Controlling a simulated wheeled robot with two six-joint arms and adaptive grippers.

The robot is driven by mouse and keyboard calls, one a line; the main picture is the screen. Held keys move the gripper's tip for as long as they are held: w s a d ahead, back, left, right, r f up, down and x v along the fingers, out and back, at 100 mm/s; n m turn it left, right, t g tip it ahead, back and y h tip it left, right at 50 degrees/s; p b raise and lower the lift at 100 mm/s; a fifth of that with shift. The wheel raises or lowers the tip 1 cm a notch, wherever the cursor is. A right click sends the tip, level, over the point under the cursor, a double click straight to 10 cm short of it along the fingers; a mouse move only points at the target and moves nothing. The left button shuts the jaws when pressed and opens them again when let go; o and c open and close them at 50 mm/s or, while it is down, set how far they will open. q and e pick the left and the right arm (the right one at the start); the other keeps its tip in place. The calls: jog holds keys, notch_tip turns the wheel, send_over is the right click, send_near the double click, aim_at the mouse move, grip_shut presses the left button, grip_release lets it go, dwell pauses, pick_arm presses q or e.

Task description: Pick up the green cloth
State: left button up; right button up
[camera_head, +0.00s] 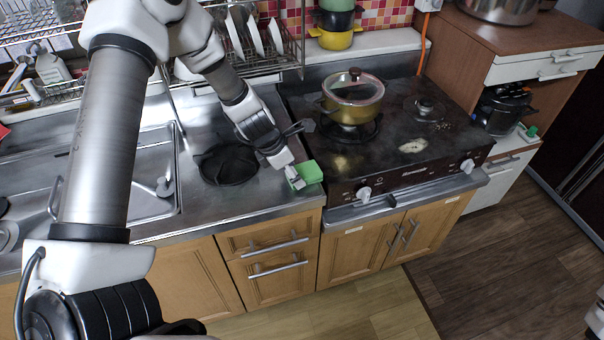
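The green cloth (309,173) looks like a small, thick green block. It lies on the steel counter near its front edge, just left of the stove. My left arm reaches over the sink, and my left gripper (295,178) is at the cloth's left side, close against or touching it. The gripper's fingers partly cover the cloth's left end. I cannot tell whether they are closed on it. My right gripper is not in view.
A glass-lidded yellow pot (352,97) stands on the dark stove (400,135). A black round bowl-like thing (228,164) sits left of the gripper. The sink (150,180) is further left. A dish rack (255,45) with plates stands behind. Wooden cabinets (355,240) are below.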

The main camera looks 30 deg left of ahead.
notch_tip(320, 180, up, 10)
jog(key=p, duration=0.9)
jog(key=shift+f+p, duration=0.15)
jog(key=shift+p, duration=0.2)
